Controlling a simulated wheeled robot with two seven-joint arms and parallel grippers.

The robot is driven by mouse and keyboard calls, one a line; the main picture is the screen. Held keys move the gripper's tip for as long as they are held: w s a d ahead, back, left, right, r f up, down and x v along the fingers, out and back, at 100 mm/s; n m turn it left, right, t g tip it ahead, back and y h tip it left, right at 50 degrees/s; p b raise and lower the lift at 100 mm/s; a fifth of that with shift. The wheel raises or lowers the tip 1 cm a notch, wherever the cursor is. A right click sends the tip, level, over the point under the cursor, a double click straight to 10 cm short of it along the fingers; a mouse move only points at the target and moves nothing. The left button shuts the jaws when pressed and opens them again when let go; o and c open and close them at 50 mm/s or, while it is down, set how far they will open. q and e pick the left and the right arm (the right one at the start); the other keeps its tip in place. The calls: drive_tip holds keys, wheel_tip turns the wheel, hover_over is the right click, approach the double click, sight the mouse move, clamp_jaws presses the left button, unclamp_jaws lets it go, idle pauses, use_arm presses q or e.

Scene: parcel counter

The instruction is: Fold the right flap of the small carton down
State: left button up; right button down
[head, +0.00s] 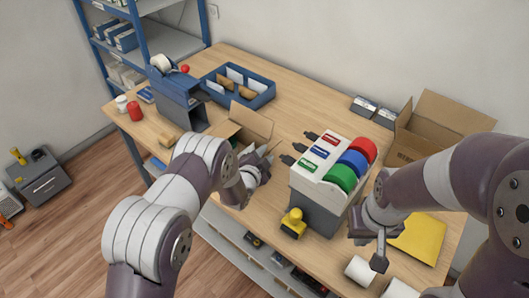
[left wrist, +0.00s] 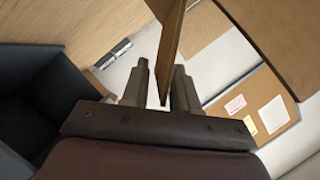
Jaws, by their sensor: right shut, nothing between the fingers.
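The small brown carton (head: 222,131) stands on the counter left of centre, partly hidden behind my left arm. One flap (head: 251,120) of it stands raised at the back right. My left gripper (head: 264,162) is at the carton's near right side. In the left wrist view a thin cardboard panel (left wrist: 171,45) reaches between my two left fingertips (left wrist: 162,88). The fingers are apart, with a visible gap on the panel's left side. My right gripper (head: 379,262) is shut and empty above the counter's front right, away from the carton.
A tape or label dispenser with coloured rolls (head: 335,165) stands just right of the left gripper. A yellow-topped tool (head: 293,222) is in front of it. A larger open carton (head: 440,120), a yellow envelope (head: 420,238) and white rolls (head: 359,270) lie to the right. A blue tray (head: 250,100) is behind.

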use_arm(q)
drive_tip(key=shift+w+d, duration=0.1)
drive_tip(key=shift+w, duration=0.05)
drive_tip(key=shift+f, duration=0.1)
drive_tip(key=shift+c, duration=1.2)
clamp_jaws()
